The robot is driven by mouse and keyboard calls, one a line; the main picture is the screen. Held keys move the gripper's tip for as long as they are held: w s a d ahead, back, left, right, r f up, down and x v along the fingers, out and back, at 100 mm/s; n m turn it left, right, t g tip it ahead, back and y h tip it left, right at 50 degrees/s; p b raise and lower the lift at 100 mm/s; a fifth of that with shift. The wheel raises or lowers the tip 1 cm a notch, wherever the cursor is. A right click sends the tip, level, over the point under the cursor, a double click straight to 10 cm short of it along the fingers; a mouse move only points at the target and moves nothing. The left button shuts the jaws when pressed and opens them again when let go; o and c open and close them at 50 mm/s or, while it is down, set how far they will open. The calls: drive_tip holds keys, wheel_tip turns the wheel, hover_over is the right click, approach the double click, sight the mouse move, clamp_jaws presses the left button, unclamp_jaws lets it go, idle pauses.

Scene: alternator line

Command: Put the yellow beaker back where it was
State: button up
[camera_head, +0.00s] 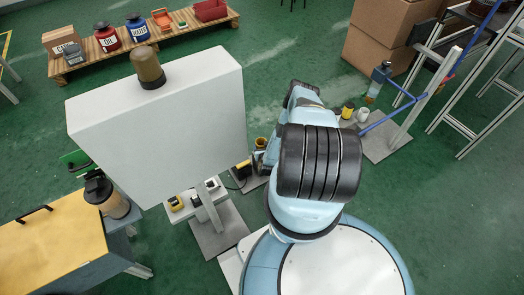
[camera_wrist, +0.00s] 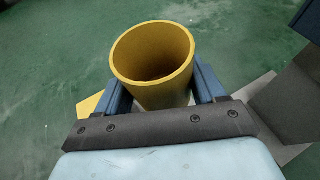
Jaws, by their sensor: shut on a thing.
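The yellow beaker (camera_wrist: 165,92) is between the two blue fingers of my gripper (camera_wrist: 163,86) in the wrist view. The gripper is shut on its sides. The open mouth faces the camera and the inside looks empty. The beaker's lower end is hidden by the gripper body. In the head view my gripper (camera_head: 259,158) is low, just right of the big white panel, partly hidden by my arm. A small yellow rim (camera_head: 260,142) shows at it. The wrist view shows green floor beyond the beaker.
The white panel (camera_head: 160,120) stands left of my arm, with a brown capped jar (camera_head: 148,68) on top. Below it is a low white stand (camera_head: 190,205) with small yellow and dark items. Yellow and white cups (camera_head: 348,111) stand right. A yellow-topped table (camera_head: 50,245) is front left.

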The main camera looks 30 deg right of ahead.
drive_tip(key=shift+w+d+f, duration=0.1)
drive_tip(key=shift+w+f, duration=0.05)
drive_tip(key=shift+f, duration=0.05)
drive_tip(key=shift+w+d+f, duration=0.1)
drive_tip(key=shift+w+f, duration=0.05)
drive_tip(key=shift+f, duration=0.75)
drive_tip(key=shift+w+d+f, duration=0.1)
drive_tip(key=shift+f, duration=0.8)
drive_tip(key=o, duration=1.1)
drive_tip(key=shift+a, duration=0.1)
drive_tip(key=v, duration=1.2)
